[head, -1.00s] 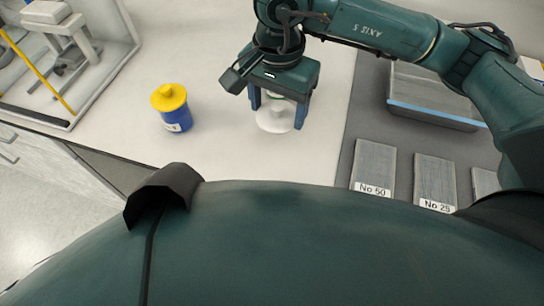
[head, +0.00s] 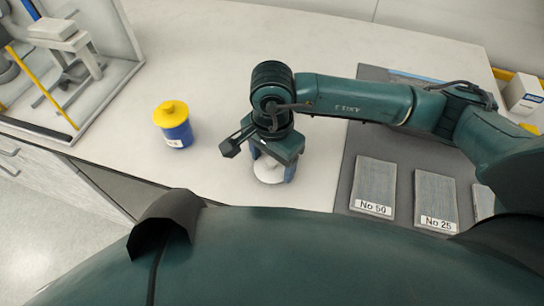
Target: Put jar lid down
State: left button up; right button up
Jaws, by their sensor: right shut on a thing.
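My right gripper (head: 271,168) points down over the pale bench top, its blue fingers shut on a white round thing, which I take to be the jar lid (head: 267,173). The gripper partly hides the lid. It is at or just above the bench surface, between a blue jar and the dark mat; I cannot tell whether it touches. The blue jar with a yellow lid (head: 173,123) stands upright to the left, apart from the gripper. My left gripper is not in view.
A dark mat (head: 400,222) on the right bears grey plates labelled No 50 (head: 374,185) and No 25 (head: 436,197). A glass-sided enclosure (head: 70,60) with equipment stands at the back left. The bench (head: 225,60) behind the gripper is clear.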

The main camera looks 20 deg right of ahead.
jog(key=shift+f, duration=0.15)
jog(key=o, duration=0.9)
jog(key=shift+o, duration=0.2)
jog(key=shift+r, duration=0.4)
notch_tip(320, 180, up, 7)
jog(key=shift+r+b, duration=0.1)
jog(key=shift+b, duration=0.25)
jog(key=shift+s, duration=0.1)
